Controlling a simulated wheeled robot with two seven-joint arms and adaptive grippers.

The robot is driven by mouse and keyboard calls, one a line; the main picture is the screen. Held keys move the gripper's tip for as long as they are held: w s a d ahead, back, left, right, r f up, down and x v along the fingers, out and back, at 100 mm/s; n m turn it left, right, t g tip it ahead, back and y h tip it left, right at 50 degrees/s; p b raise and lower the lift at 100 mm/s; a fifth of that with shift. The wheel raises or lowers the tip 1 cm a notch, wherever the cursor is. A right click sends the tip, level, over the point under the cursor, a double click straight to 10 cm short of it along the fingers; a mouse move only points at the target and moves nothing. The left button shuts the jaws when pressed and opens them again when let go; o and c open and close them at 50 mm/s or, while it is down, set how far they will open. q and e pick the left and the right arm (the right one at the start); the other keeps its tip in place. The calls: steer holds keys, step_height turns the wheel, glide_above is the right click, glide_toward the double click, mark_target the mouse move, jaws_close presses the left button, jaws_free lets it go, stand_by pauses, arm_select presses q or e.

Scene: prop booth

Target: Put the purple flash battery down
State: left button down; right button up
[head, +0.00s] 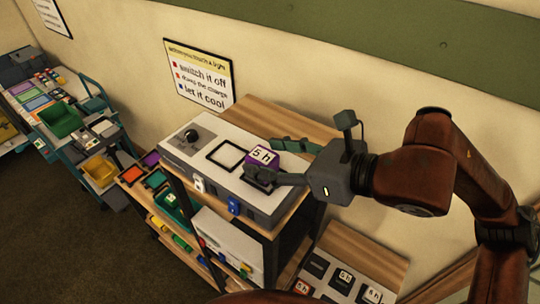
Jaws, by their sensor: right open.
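The purple flash battery (261,156), with a white "5 h" label, is upright at the right part of the grey charging unit (213,177). It appears to rest on a dark square there, though its underside is partly hidden. My right gripper (266,159) reaches in from the right. Its fingers are open, one behind the battery and one in front, with the battery between them. I cannot tell whether either finger touches it. My left gripper is not in view.
An empty black-framed square (227,155) and a black knob (191,136) are left of the battery. A low wooden stand (365,254) with labelled dark blocks is at lower right. A blue cart (72,138) with bins stands left. A sign (199,75) hangs behind.

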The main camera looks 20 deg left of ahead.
steer(key=shift+r+p, duration=0.2)
steer(key=shift+p, duration=0.1)
steer(key=b+v, duration=0.3)
steer(key=v, duration=0.9)
steer(key=shift+b, duration=0.4)
steer(key=shift+f, duration=0.15)
steer(key=shift+c, duration=0.3)
stand_by(1.4)
